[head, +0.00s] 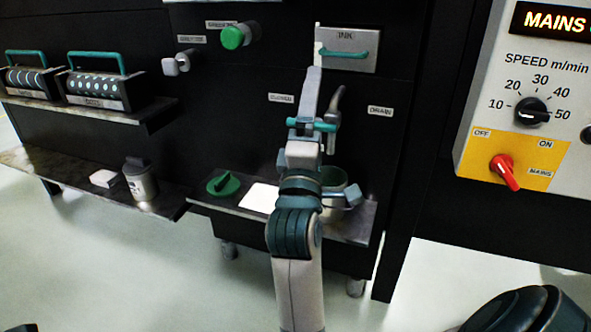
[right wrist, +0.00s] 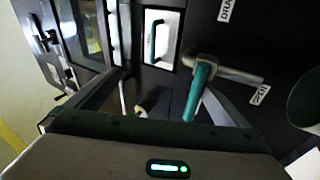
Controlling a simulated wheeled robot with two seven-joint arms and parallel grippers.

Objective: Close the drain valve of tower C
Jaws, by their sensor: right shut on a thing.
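The drain valve has a grey pipe body (head: 332,143) and a teal lever (head: 325,126) that points left, nearly level. A "DRAIN" label (head: 380,110) is to its right. My right gripper (head: 304,127) reaches up from below in the head view and is shut on the lever. In the right wrist view the teal lever (right wrist: 198,92) lies between the dark fingers, joined to the grey pipe (right wrist: 228,68). The fingertips partly hide the lever in the head view. My left gripper is in neither view. No tower letter is readable.
An ink drawer (head: 346,51) with a teal handle is above the valve. The green button (head: 232,38) is upper left. A control panel (head: 478,135) is right.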

